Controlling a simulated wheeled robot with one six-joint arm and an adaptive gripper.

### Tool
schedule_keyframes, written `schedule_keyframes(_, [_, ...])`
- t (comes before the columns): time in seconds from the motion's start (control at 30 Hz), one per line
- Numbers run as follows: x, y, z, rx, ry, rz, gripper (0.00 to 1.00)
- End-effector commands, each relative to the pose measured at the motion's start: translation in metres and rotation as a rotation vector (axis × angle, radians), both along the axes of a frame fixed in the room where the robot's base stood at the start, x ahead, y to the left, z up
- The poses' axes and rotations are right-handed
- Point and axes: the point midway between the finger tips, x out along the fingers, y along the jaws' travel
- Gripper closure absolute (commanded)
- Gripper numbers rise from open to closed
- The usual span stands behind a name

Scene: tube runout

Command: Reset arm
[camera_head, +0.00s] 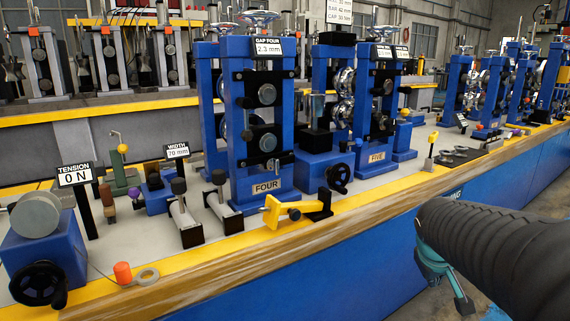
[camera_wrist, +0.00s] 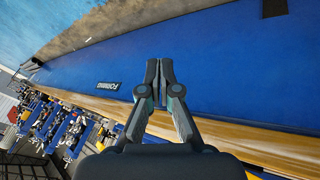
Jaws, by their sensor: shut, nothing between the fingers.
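My arm comes in from the right in the head view, dark and ribbed, and hangs in front of the blue machine bed. My gripper (camera_head: 461,299) shows partly at its lower end, teal and grey, pointing down and away from every object. In the wrist view my gripper (camera_wrist: 159,66) is shut, its two fingertips together with nothing between them. Behind the fingertips is the bed's blue side panel (camera_wrist: 220,70) with a "FORMING" label (camera_wrist: 107,85). My gripper touches nothing that I can see.
Blue roll stand FOUR (camera_head: 262,130) and stand FIVE (camera_head: 376,110) rise from the bed. A yellow lever (camera_head: 285,210) sits near the bed's yellow-and-wood front edge (camera_head: 250,255). A TENSION sign (camera_head: 75,174) and an orange-topped part (camera_head: 123,272) stand at left.

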Motion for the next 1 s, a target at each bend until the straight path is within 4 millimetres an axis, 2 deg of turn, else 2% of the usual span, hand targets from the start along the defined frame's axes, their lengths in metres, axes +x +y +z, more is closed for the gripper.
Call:
schedule_keyframes(0.03, [-0.025,0.020,-0.004,0.068,0.008,-0.045,1.00])
schedule_keyframes(0.2, [-0.096,0.080,-0.022,0.265,0.043,-0.150,1.00])
schedule_keyframes(0.3, [-0.130,0.109,-0.027,0.340,0.050,-0.150,1.00])
schedule_keyframes(0.4, [-0.151,0.129,-0.027,0.382,0.022,-0.120,1.00])
schedule_keyframes(0.53, [-0.166,0.141,-0.019,0.386,-0.027,-0.069,1.00])
schedule_keyframes(0.7, [-0.171,0.149,-0.004,0.385,-0.080,-0.023,1.00])
schedule_keyframes(1.0, [-0.170,0.151,-0.004,0.384,-0.080,-0.012,1.00])
